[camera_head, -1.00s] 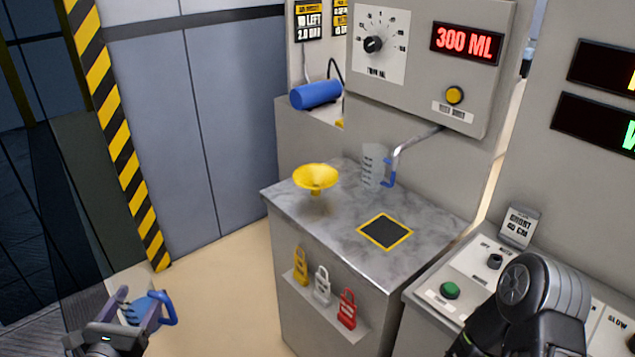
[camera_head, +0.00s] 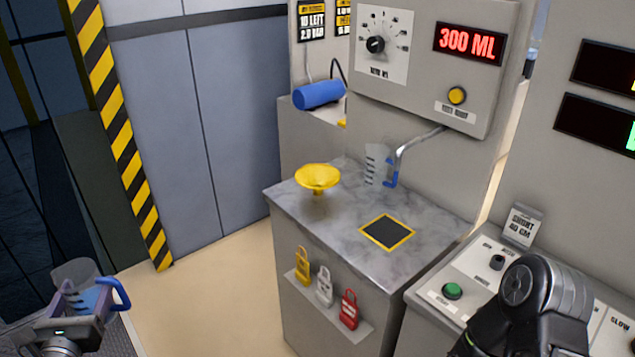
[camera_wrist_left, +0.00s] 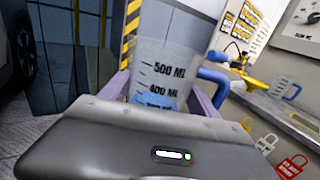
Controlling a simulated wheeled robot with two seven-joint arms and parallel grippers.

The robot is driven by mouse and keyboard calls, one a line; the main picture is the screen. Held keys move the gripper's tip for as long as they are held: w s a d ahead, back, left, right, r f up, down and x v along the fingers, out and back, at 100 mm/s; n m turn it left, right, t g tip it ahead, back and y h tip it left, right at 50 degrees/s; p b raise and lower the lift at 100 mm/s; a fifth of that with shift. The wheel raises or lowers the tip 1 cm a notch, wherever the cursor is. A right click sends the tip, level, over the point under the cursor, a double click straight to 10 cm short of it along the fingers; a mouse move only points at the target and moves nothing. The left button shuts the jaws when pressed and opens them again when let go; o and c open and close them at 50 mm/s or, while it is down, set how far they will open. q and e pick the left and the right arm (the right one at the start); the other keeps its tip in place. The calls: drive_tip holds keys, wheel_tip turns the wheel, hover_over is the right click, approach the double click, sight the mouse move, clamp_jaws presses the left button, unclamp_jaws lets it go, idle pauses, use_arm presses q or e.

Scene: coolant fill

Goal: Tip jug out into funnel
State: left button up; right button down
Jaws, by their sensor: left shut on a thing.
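My left gripper (camera_head: 85,300) is shut on a clear jug (camera_head: 75,268) with a blue handle, at the lower left, held in the air away from the counter. The jug stands roughly upright with blue liquid in it. In the left wrist view the jug (camera_wrist_left: 178,52) shows 500 ML and 400 ML marks, with blue liquid low behind the gripper body; its base is hidden. The yellow funnel (camera_head: 317,178) sits on the grey counter (camera_head: 335,219), far to the right of the held jug. My right gripper is not in view; only black arm parts show at lower right.
A second clear jug (camera_head: 376,160) with a blue handle stands under the metal spout (camera_head: 420,138). A black pad with a yellow border (camera_head: 387,232) lies on the counter. Colored tags (camera_head: 324,287) hang on its front. Floor (camera_head: 205,310) is clear between the held jug and counter.

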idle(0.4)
use_arm(q)
drive_tip(key=d+f+m+g+h, duration=0.3)
drive_tip(key=d+m+h, duration=0.3)
drive_tip(key=d+h, duration=0.3)
drive_tip(key=w+d+f+m+g+h, duration=0.1)
drive_tip(key=d+f+m+g+h, duration=0.3)
drive_tip(key=d+h, duration=0.5)
drive_tip(key=d+f+m, duration=0.2)
drive_tip(key=d+m, duration=0.1)
drive_tip(key=d, duration=0.5)
drive_tip(key=shift+w, duration=0.25)
drive_tip(key=shift+w+d, duration=0.1)
drive_tip(key=shift+w, duration=0.05)
